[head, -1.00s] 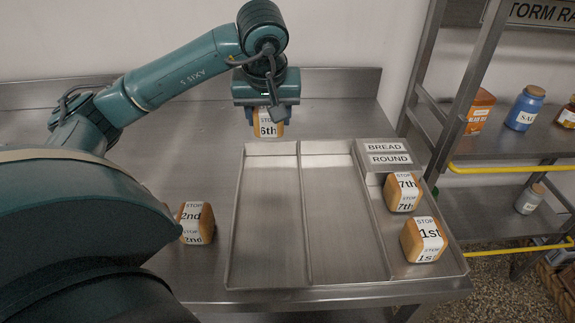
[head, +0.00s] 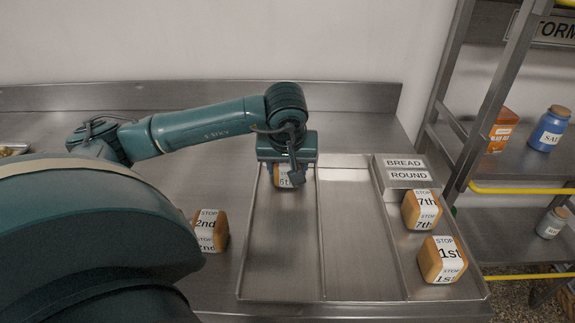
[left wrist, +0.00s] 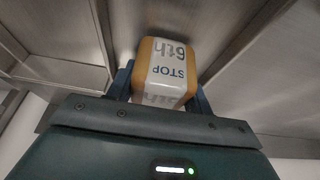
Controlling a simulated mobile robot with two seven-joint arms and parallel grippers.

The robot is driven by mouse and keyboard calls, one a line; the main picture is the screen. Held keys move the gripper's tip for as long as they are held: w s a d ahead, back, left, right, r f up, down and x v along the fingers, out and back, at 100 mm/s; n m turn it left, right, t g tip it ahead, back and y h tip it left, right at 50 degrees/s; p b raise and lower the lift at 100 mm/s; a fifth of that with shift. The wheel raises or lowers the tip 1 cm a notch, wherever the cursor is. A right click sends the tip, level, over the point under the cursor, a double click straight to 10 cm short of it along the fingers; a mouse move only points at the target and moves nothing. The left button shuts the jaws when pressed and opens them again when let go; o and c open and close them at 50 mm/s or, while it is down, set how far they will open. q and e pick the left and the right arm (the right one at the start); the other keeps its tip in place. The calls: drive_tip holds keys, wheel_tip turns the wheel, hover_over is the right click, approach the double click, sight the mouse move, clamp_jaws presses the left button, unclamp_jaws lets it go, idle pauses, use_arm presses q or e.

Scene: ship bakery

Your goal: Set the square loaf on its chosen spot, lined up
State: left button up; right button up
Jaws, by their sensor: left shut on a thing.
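My left gripper (head: 288,172) is shut on the square loaf labelled "STOP 6th" (head: 284,180), which is golden brown with a white band. It holds the loaf at the far end of the left lane of the metal tray (head: 281,262). In the left wrist view the loaf (left wrist: 165,72) sits between the fingers, with metal surfaces behind it. I cannot tell whether the loaf touches the tray floor. My right gripper is not in view.
The "7th" loaf (head: 421,210) and "1st" loaf (head: 442,260) stand in the tray's right lane, below the "BREAD ROUND" sign (head: 407,171). The "2nd" loaf (head: 209,231) stands left of the tray. The middle lane (head: 358,245) is empty. A shelf rack (head: 520,185) stands at right.

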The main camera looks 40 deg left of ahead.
use_arm(q)
drive_tip(key=shift+f, duration=0.2)
drive_tip(key=o, duration=1)
drive_tip(key=shift+r, duration=0.5)
drive_tip(key=p+v, duration=0.1)
drive_tip(key=v, duration=1)
drive_tip(key=shift+d+r, duration=0.1)
drive_tip(key=shift+r, duration=0.15)
drive_tip(key=shift+s+f, duration=0.1)
drive_tip(key=shift+s, duration=0.05)
